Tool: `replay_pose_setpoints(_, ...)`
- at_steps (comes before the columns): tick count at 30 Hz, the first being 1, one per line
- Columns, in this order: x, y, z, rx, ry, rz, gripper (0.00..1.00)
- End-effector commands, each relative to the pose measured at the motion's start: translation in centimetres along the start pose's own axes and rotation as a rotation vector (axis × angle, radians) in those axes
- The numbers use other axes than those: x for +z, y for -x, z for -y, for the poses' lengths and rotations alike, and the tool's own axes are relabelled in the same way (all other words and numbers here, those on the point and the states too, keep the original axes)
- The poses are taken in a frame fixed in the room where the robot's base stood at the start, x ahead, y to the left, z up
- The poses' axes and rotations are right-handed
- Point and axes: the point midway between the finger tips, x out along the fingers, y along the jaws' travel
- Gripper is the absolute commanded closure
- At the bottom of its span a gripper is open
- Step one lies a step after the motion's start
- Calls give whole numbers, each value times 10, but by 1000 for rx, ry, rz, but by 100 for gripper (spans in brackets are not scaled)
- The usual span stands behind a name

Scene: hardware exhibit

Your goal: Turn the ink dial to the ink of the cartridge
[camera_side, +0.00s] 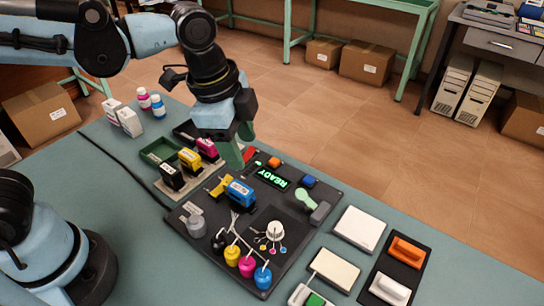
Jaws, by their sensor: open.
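The ink dial (274,230) is a white knob on the dark panel (330,222), with yellow, magenta and blue dots along its near side. Which dot its pointer faces is too small to tell. My gripper (236,150) has green fingers pointing down. It is open and empty above the panel's back edge, well behind the dial and apart from it. The cartridge is below it in the picture.
A rack holds black (172,176), yellow (190,161) and magenta (207,149) cartridges.

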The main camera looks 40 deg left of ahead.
Motion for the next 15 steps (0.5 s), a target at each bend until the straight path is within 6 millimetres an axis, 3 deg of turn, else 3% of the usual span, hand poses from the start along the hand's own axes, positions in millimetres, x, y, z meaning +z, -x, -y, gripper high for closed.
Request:
replay_pose_setpoints(1,-18,-3,-8,35,-121,20,45)
replay_pose_setpoints(6,-54,-12,-33,137,-458,77,45)
replay_pose_setpoints(10,-68,-16,-45,183,-603,99,45)
replay_pose_setpoints(15,-72,-21,-50,200,-656,106,45)
